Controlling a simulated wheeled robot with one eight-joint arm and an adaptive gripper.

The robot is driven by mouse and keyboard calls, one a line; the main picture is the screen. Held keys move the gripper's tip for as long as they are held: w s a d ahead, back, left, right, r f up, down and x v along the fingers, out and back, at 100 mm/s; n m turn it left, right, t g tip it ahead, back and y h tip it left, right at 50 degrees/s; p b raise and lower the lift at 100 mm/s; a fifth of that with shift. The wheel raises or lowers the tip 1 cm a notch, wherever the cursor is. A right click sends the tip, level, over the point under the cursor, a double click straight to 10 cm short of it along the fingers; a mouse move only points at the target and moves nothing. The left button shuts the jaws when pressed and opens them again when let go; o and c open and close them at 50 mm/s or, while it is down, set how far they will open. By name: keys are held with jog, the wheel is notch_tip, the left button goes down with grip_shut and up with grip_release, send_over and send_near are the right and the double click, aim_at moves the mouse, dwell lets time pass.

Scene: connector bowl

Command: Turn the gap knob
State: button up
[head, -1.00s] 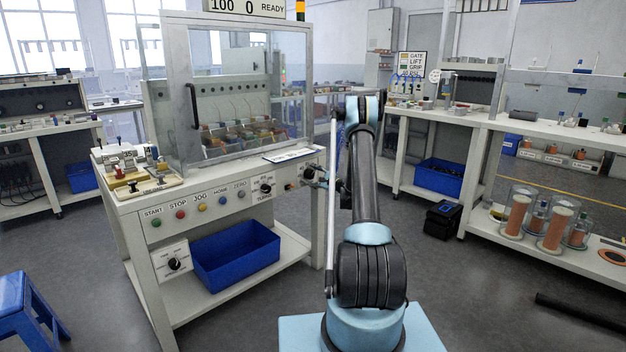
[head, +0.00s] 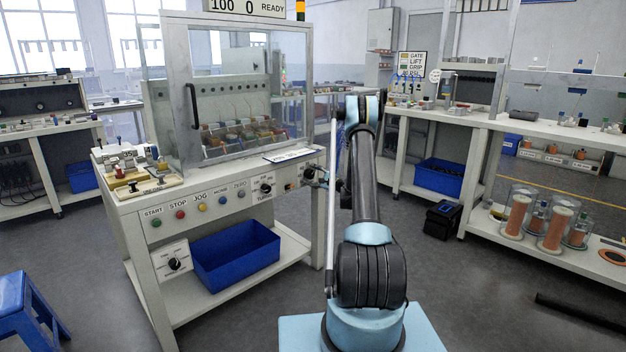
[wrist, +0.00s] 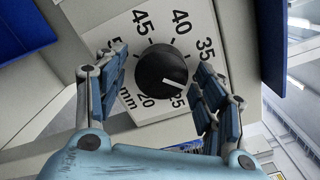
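The gap knob (wrist: 163,70) is a round black dial with a short white mark, on a white plate with a millimetre scale. The mark points to the lower right, close to the 25 label. My gripper (wrist: 160,78) is open, with its blue-padded fingers apart on either side of the knob. The right finger is close to the knob's edge and covers part of the scale; I cannot tell if it touches. In the head view the knob (head: 308,173) is at the right end of the machine's front panel, with my gripper (head: 322,178) beside it.
Another knob (head: 265,187), marked TURNS, and a row of coloured buttons (head: 202,207) are further left on the panel. A blue bin (head: 237,260) stands on the shelf below. A printed sheet (head: 290,155) lies on the bench top above the knobs.

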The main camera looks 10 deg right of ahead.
jog(key=v, duration=1.2)
jog(key=shift+d, duration=0.1)
jog(key=s+a+r+n+g, duration=0.4)
jog(key=s+a+r+n, duration=0.1)
jog(key=s+a+r, duration=0.5)
jog(key=s+a+r+n+g+h, duration=0.2)
jog(key=s+r+n, duration=0.1)
jog(key=s, duration=0.5)
jog(key=s+a+r+n+g+h, duration=0.15)
jog(key=s+r, duration=0.25)
jog(key=s, duration=0.4)
jog(key=s+f+n+g+h, duration=0.25)
jog(key=s+n, duration=0.25)
jog(key=s, duration=1.5)
jog(key=s+d+f+n+g+h, duration=0.1)
jog(key=s+d+f+h, duration=0.1)
jog(key=s, duration=0.6)
jog(key=s+d+f+n+g+h, duration=0.1)
jog(key=s+d+f+n+h, duration=0.1)
jog(key=s, duration=0.7)
notch_tip(320, 180, down, 3)
jog(key=d+h, duration=0.1)
jog(key=d, duration=0.1)
jog(key=shift+s+d, duration=0.2)
jog(key=shift+d, duration=0.1)
